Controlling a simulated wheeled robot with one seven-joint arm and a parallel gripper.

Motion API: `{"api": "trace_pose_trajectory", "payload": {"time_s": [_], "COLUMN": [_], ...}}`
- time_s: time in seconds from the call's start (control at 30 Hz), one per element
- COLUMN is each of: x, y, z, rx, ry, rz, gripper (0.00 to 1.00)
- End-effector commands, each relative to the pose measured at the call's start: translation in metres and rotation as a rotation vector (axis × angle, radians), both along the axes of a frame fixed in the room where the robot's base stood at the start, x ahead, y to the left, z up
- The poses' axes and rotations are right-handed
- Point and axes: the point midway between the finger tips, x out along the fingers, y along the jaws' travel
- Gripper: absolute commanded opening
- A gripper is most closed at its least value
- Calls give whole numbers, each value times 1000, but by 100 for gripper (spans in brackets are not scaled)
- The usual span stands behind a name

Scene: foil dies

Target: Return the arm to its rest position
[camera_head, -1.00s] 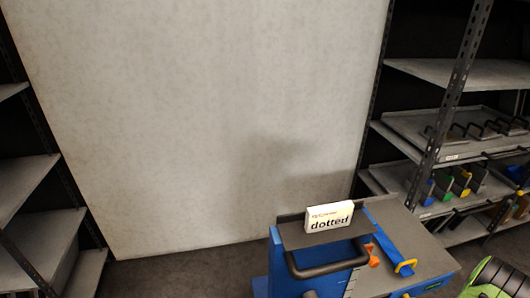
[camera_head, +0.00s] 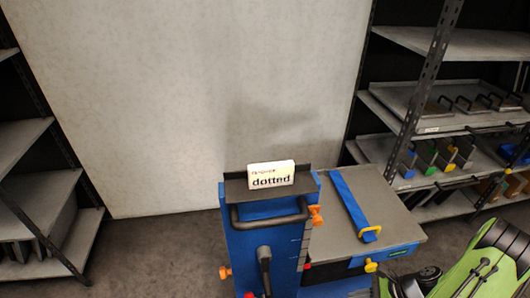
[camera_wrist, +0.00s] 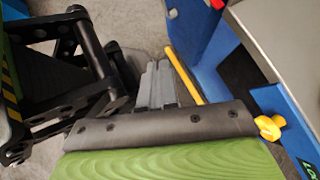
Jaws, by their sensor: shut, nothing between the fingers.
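My arm (camera_head: 475,265), green and black, reaches into the lower right corner of the head view, right of the blue machine. In the wrist view my gripper (camera_wrist: 157,75) shows as grey fingers set side by side, shut and empty beyond a green and black edge. The fingers point toward the floor beside the machine's blue side. A yellow bar (camera_wrist: 184,75) lies close to their right in that picture; I cannot tell whether it touches them. The fingers do not show clearly in the head view.
The blue machine (camera_head: 262,250) has a black handle, orange knobs and a white "dotted" sign (camera_head: 271,175). Its grey side table (camera_head: 385,205) carries a blue strip (camera_head: 350,203) with a yellow end. Shelves (camera_head: 445,125) stand right, others (camera_head: 30,195) left. Floor (camera_head: 160,255) is clear front left.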

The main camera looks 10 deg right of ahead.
Motion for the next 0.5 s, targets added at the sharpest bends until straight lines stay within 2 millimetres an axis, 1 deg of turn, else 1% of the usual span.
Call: {"api": "trace_pose_trajectory", "payload": {"time_s": [0.03,0.17,0.27,0.37,0.47,0.5], "x": [2,9,16,25,33,36], "y": [-1,0,1,5,13,18], "z": [8,28,50,77,110,126], "rx": [-20,-80,-141,-215,-300,-339], "ry": [-6,-27,-51,-82,-122,-139], "rz": [24,102,184,286,405,461], "gripper": [0,0,0,0,0,0]}}
